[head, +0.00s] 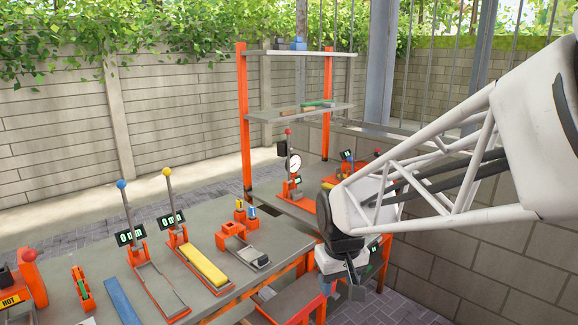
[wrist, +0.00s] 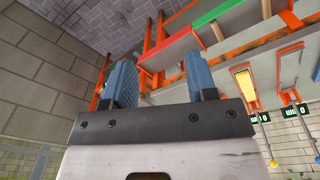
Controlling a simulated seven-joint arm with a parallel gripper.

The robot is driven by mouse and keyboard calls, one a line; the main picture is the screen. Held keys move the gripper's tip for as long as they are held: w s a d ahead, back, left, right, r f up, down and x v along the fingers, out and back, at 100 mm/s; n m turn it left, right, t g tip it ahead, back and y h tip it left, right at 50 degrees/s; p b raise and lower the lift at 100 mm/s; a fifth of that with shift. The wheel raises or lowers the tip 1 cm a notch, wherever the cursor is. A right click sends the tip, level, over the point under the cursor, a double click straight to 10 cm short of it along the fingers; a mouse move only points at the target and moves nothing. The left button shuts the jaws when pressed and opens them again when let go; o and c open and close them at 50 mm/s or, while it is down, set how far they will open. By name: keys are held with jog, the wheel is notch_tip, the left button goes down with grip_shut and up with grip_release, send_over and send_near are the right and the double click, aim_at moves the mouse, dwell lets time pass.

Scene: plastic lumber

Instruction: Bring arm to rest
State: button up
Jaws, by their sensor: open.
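My gripper (head: 345,289) is at the end of my white arm at the right, in front of the right end of the workbench. In the wrist view its two blue-grey fingers (wrist: 160,82) stand apart with nothing between them. The gripper is open and empty. In the head view the forearm hides part of the wall and of the bench behind it.
The grey workbench (head: 208,238) carries lever presses, one with a yellow bar (head: 203,266), and a blue bar (head: 121,301) lies on the left. Orange shelving (head: 243,120) stands behind. A block wall (head: 460,255) is at right. An orange-framed shelf (head: 290,304) stands below the bench.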

jog(key=s+d+r+m, duration=0.1)
jog(key=s+d, duration=0.3)
jog(key=s, duration=0.5)
jog(key=s+d+r+m+t, duration=0.1)
jog(key=s+d+r+m, duration=0.1)
jog(key=s, duration=0.7)
jog(key=shift+d+r+t, duration=0.3)
jog(key=shift+d+r, duration=0.35)
jog(key=shift+d, duration=0.4)
